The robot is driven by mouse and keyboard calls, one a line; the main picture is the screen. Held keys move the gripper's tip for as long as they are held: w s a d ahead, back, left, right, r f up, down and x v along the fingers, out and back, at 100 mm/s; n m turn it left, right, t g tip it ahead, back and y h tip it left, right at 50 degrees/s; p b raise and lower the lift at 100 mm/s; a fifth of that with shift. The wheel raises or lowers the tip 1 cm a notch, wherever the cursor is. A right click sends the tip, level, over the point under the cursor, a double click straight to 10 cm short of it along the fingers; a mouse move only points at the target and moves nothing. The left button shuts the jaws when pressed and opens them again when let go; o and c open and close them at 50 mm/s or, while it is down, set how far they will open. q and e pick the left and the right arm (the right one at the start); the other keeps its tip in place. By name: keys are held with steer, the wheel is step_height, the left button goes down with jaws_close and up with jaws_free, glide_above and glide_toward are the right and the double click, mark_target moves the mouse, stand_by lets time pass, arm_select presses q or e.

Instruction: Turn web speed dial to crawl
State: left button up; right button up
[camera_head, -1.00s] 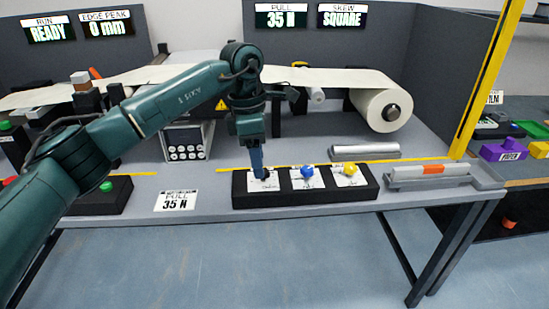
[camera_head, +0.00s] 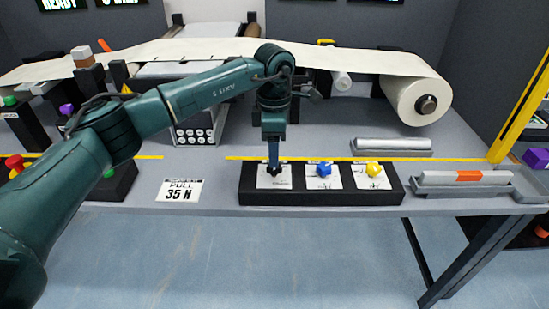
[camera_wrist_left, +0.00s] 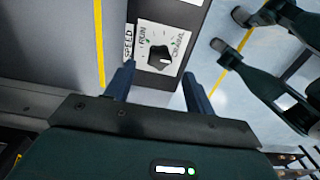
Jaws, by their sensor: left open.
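The web speed dial is a black knob (camera_wrist_left: 160,57) on a white plate marked SPEED, RUN and CRAWL in the left wrist view. RUN is printed at its left and CRAWL at its right. I cannot make out a pointer mark on the knob. In the head view its plate (camera_head: 267,183) is the leftmost on a black panel (camera_head: 390,194). My left gripper (camera_head: 273,163) points down over this dial. In the left wrist view the left gripper (camera_wrist_left: 158,76) is open, its fingertips apart toward either side of the knob. Contact cannot be told.
A blue dial (camera_head: 323,170) and a yellow dial (camera_head: 374,170) sit to the right on the same panel. A PULL 35 N card (camera_head: 180,190) lies to its left. A web roll (camera_head: 418,100) stands behind, and a grey tray (camera_head: 440,192) is at right.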

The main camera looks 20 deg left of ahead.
mark_target(274, 170)
arm_select(q)
steer(key=shift+f, duration=2.15)
steer(key=c, duration=1)
steer(key=shift+o, duration=0.2)
steer(key=shift+n, duration=0.3)
steer(key=n, duration=0.4)
steer(key=shift+n, duration=2.1)
